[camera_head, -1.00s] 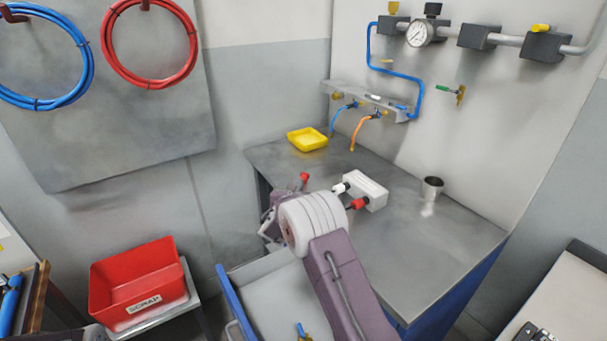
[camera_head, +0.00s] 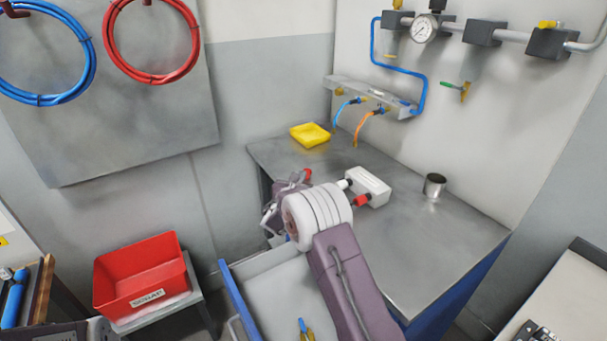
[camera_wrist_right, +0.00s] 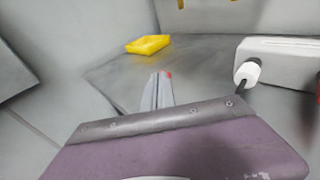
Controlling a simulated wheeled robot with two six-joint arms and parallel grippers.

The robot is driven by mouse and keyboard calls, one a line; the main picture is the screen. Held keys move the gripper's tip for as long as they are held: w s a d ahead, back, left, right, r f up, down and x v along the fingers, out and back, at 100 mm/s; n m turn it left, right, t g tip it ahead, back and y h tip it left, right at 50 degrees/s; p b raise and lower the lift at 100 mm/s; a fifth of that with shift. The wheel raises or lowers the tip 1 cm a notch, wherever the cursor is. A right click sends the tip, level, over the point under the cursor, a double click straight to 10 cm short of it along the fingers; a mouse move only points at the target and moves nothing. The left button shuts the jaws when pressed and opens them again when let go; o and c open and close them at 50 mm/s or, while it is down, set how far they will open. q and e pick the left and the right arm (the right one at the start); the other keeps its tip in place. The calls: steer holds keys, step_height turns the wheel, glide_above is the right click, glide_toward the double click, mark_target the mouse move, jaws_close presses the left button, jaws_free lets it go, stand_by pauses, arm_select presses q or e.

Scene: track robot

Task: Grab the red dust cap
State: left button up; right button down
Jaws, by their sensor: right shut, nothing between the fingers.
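The red dust cap (camera_head: 308,174) is on the grey bench top, left of a white block (camera_head: 370,187). In the right wrist view only a bit of red cap (camera_wrist_right: 168,74) shows at the fingertips, the rest hidden behind them. My right gripper (camera_head: 299,179) is shut with nothing in it, its tips right at the cap; I cannot tell whether they touch it. Its fingers also show in the wrist view (camera_wrist_right: 162,80). The white block has a white fitting (camera_head: 345,183) and a red fitting (camera_head: 361,201) on its side. My left gripper is not in view.
A yellow tray (camera_head: 310,135) lies at the back of the bench, and a metal cup (camera_head: 434,186) stands at the right. Blue and orange hoses (camera_head: 362,128) hang from a wall bracket. An open drawer (camera_head: 262,287) is in front. A red scrap bin (camera_head: 140,278) stands left.

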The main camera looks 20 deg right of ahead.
steer(key=shift+w+a+r, duration=0.1)
steer(key=shift+a+r, duration=0.15)
steer(key=shift+r, duration=0.4)
steer(key=s, duration=0.1)
steer(key=s+a, duration=0.2)
steer(key=shift+s+f, duration=0.35)
steer(key=shift+s, duration=0.05)
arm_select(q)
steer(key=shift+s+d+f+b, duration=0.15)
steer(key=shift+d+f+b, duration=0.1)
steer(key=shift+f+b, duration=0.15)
arm_select(e)
steer(key=f+v, duration=0.1)
steer(key=v, duration=0.6)
steer(key=shift+s+a, duration=0.3)
steer(key=shift+r, duration=0.1)
